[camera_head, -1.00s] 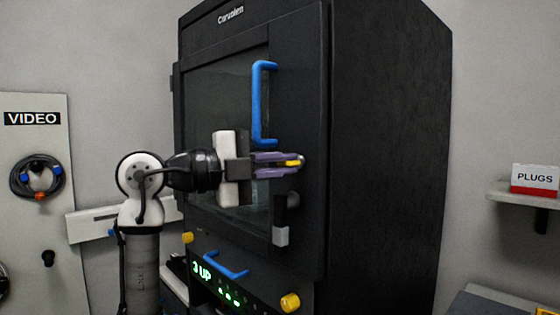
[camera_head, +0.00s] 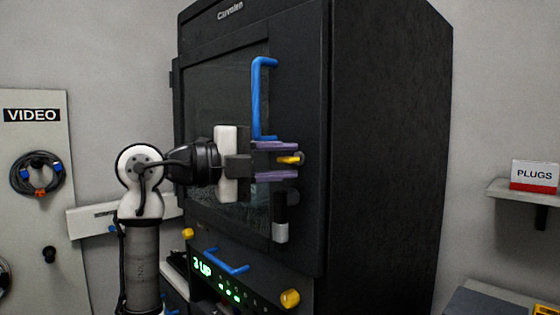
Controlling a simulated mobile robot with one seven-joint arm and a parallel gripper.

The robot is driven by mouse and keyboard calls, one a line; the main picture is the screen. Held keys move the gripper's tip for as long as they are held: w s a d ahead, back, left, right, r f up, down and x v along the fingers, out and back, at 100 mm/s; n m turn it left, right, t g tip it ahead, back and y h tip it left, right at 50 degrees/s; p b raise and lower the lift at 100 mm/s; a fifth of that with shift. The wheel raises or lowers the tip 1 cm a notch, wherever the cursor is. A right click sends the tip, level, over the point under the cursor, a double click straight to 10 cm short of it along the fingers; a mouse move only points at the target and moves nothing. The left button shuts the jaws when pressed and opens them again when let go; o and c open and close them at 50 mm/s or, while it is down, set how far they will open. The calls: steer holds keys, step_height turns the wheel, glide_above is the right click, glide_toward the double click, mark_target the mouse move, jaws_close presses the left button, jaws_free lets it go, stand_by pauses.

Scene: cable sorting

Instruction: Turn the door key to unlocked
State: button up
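The yellow door key (camera_head: 289,160) sits in its lock on the front of the black cabinet door, below the blue door handle. Its bow points left and lies about level. My gripper (camera_head: 276,161) comes from the left with its two purple fingers, one above and one below the key. The fingers are apart, with a visible gap on both sides of the key. The lock face is partly hidden by the key and fingers.
The blue door handle (camera_head: 257,100) is just above the upper finger. A black piece with a grey block (camera_head: 281,232) hangs just below. Yellow knobs (camera_head: 290,298) and a lit panel (camera_head: 203,267) are lower. A shelf (camera_head: 525,193) is at right.

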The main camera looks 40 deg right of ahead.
steer(key=b+v, duration=0.3)
steer(key=v, duration=1.1)
steer(key=shift+d, duration=0.1)
